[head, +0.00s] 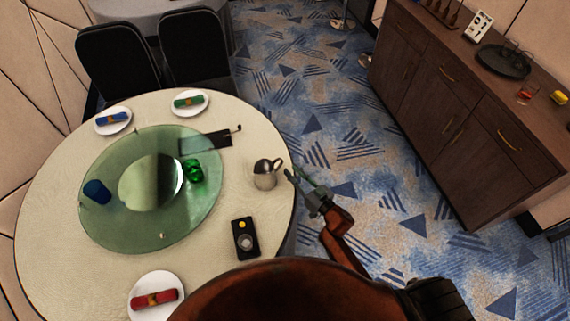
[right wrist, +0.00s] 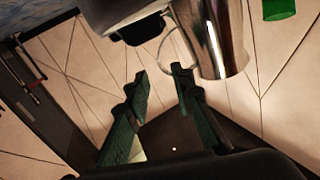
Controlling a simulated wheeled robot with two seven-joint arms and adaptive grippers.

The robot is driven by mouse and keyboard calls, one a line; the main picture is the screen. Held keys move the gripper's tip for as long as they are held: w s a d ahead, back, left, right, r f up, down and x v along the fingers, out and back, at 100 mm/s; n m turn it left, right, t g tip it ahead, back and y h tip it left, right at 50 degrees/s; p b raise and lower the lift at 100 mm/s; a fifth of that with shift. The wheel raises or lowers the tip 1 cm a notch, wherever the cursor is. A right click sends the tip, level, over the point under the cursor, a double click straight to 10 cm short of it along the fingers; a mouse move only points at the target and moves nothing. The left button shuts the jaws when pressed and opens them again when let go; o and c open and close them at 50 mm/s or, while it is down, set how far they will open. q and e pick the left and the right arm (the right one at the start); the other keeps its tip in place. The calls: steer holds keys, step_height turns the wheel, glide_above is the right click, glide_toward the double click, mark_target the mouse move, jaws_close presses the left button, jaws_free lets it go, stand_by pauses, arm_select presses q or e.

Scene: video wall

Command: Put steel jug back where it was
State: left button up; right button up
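The steel jug (head: 265,174) stands upright on the round table near its right edge, with its handle toward my right gripper. It also shows in the right wrist view (right wrist: 225,40), at the upper right beyond the fingers. My right gripper (head: 293,173) is just right of the jug, by the table edge. In the right wrist view its two green fingers (right wrist: 158,70) are spread apart with nothing between them. The thin handle loop appears close to one fingertip; whether they touch I cannot tell. My left gripper is not in view.
The pale round table (head: 55,245) carries a green glass turntable (head: 115,215), a green glass (head: 194,172), a blue cup (head: 97,191), a black device (head: 245,238) and plates with rolled napkins (head: 157,298). A dark wooden sideboard (head: 440,90) stands right; patterned floor lies between.

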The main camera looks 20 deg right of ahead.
steer(key=v, duration=0.5)
steer(key=s+d+f+m+g+h, duration=0.1)
steer(key=s+d+f+g+h, duration=0.15)
steer(key=f, duration=0.85)
steer(key=s+d+f+m+g+h, duration=0.15)
steer(key=s+d+f, duration=0.25)
steer(key=f, duration=0.7)
steer(key=s+d+f+g+h, duration=0.2)
steer(key=s+d+f+g, duration=0.15)
steer(key=s+f, duration=0.95)
steer(key=s+f+g, duration=0.2)
steer(key=s+f, duration=0.4)
steer(key=s, duration=0.5)
steer(key=s+d+f+g, duration=0.1)
steer(key=s+f+g, duration=0.2)
steer(key=s, duration=0.8)
steer(key=s+f+g+h, duration=0.1)
steer(key=s+f+g, duration=0.2)
steer(key=s+f, duration=0.5)
steer(key=s+n, duration=0.1)
steer(key=s, duration=0.2)
steer(key=shift+s+d+f, duration=0.3)
steer(key=shift+s+f, duration=0.05)
steer(key=shift+g, duration=0.25)
